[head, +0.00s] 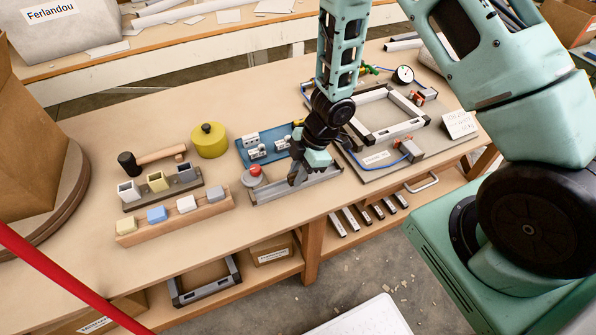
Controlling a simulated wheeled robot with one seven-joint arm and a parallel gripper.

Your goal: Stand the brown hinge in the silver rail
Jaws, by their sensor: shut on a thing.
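The silver rail (283,191) is a long, low grey channel near the front edge of the workbench, in the middle of the head view. My gripper (297,178) points down over the rail, with its fingers close to the rail's middle. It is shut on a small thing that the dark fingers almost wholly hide. I take this to be the brown hinge, but its colour, shape and tilt cannot be made out. I cannot tell whether it touches the rail.
A red-topped round part (254,175) is at the rail's left end. A blue tray (246,152) with metal fittings lies behind. A wooden block rack (175,216) and yellow pot (210,141) stand left. A board with a metal frame (358,135) lies right.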

